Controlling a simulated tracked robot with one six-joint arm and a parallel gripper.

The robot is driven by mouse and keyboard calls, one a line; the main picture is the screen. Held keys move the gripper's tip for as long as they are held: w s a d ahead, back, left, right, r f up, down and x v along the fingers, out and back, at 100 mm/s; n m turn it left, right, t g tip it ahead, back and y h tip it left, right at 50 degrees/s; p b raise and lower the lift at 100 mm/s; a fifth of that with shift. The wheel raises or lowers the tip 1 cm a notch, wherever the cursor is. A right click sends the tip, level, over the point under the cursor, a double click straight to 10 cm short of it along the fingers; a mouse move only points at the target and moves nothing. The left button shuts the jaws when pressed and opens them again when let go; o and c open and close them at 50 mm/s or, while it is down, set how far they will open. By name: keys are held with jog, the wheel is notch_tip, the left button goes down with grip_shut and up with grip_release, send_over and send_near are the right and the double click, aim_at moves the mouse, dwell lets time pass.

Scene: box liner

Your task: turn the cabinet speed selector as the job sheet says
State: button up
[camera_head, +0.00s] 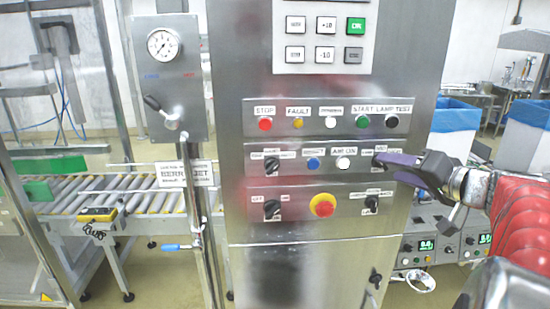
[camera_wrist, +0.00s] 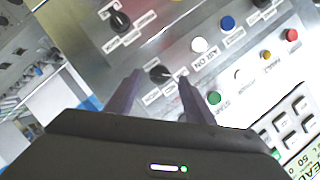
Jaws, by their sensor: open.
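A black selector knob (camera_wrist: 158,73) with a small printed label sits at the right end of the middle row on the steel cabinet (camera_head: 345,274). Its label is too blurred to read surely, so I cannot tell if it is the speed selector. No job sheet can be made out.
Nearby are a white AIR ON button (camera_head: 343,163), a blue button (camera_head: 313,163), and a black selector (camera_head: 371,203) below. A red emergency stop (camera_head: 322,205) is bottom centre. A lamp row with a green button (camera_head: 362,121) runs above. Blue-lined bins (camera_head: 455,122) stand right.

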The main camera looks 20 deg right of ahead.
jog(key=shift+x, duration=1.3)
jog(key=c, duration=1)
